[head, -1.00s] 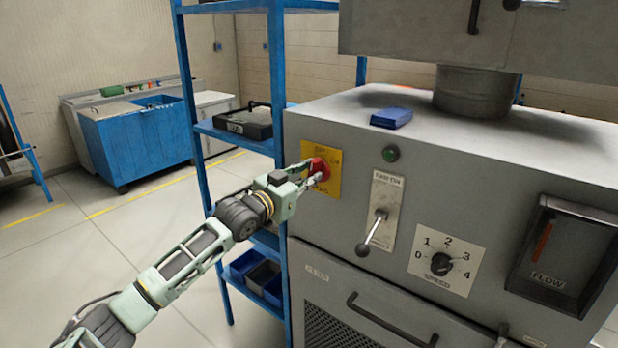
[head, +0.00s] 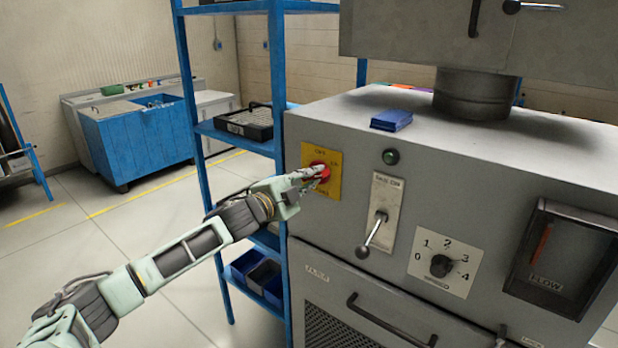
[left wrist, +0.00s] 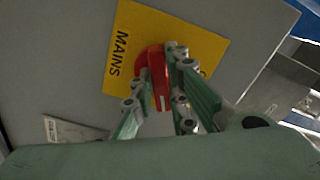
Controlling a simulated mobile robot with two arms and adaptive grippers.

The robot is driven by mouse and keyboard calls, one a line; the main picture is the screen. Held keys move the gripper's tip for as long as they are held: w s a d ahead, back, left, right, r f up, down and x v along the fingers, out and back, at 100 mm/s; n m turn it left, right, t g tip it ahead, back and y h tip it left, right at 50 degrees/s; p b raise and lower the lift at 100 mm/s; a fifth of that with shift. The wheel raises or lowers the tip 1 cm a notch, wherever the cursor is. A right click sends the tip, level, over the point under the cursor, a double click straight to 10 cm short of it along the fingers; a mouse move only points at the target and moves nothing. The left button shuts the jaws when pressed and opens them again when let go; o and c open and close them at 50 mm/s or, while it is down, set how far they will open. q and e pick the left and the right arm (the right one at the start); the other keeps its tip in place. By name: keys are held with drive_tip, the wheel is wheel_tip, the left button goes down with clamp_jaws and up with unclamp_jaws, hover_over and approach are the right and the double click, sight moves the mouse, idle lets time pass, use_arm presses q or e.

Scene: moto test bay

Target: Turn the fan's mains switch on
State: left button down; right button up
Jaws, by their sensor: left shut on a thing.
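The mains switch is a red rotary knob (head: 318,168) on a yellow plate (head: 334,184) at the left of the grey cabinet's front. My left gripper (head: 322,173) is at the knob, with its arm coming in from the left. In the left wrist view the two green fingers (left wrist: 163,98) are shut on the red knob (left wrist: 153,62), one on each side. A pale line shows on the knob. The yellow plate (left wrist: 198,45) reads MAINS along one edge; my fingers hide part of its other lettering. My right gripper is not in view.
Right of the plate are a dark green lamp (head: 390,157), a lever (head: 374,232) on a pale plate, a numbered dial (head: 440,265) and a flow gauge (head: 563,258). A blue shelf rack (head: 281,90) stands close on the left. A blue box (head: 391,121) lies on the cabinet top.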

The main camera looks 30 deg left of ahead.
use_arm(q)
drive_tip(key=m, duration=0.5)
drive_tip(key=shift+p, duration=0.3)
drive_tip(key=shift+m, duration=0.3)
drive_tip(key=c, duration=1.7)
unclamp_jaws()
drive_tip(key=shift+s+a, duration=0.15)
drive_tip(key=shift+s, duration=1.85)
drive_tip(key=shift+s+a, duration=0.15)
drive_tip(key=shift+s, duration=1.8)
drive_tip(key=shift+s+a, duration=0.15)
drive_tip(key=shift+s, duration=1.85)
